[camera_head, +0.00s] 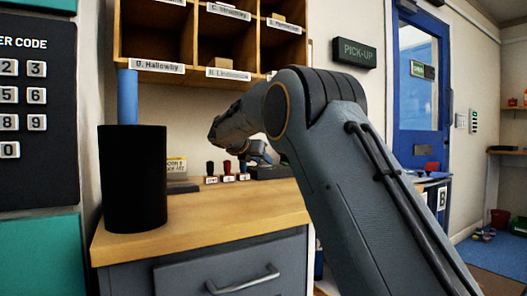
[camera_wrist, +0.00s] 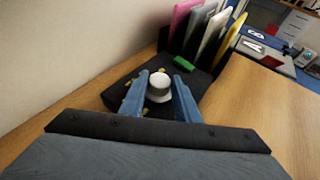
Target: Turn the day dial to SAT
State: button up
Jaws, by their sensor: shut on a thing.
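The day dial (camera_wrist: 159,85) is a pale round knob on a black base (camera_wrist: 118,92) with yellow marks, seen in the wrist view. The marks are too small to read, and the fingers hide part of the base. My gripper (camera_wrist: 160,78) has its two blue fingers shut on the knob, one on each side. In the head view my gripper (camera_head: 259,153) reaches down at the back of the wooden counter, over the dark base (camera_head: 274,172). The knob cannot be made out there.
Several stamps (camera_head: 227,168) stand left of the dial on the counter (camera_head: 215,210). A black cylinder (camera_head: 133,185) stands at the counter's left front. Pigeonholes (camera_head: 213,45) hang above. In the wrist view, upright coloured folders (camera_wrist: 208,35) and a green block (camera_wrist: 184,63) are close behind the dial.

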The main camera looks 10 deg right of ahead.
jog(key=shift+w+a+r+m+g+h+p, duration=0.15)
jog(key=shift+m+g+h+p, duration=0.65)
jog(key=shift+p, duration=1.3)
jog(key=shift+w+a+f+m+g+h+p, duration=0.1)
jog(key=shift+m+g+h+p, duration=0.65)
jog(key=shift+p, duration=1.35)
jog(key=shift+m+p, duration=0.45)
jog(key=shift+p, duration=0.1)
jog(key=o, duration=1)
jog(key=shift+d, duration=0.1)
jog(key=shift+p+v, duration=0.4)
jog(key=shift+v, duration=3.5)
jog(key=shift+w, duration=0.1)
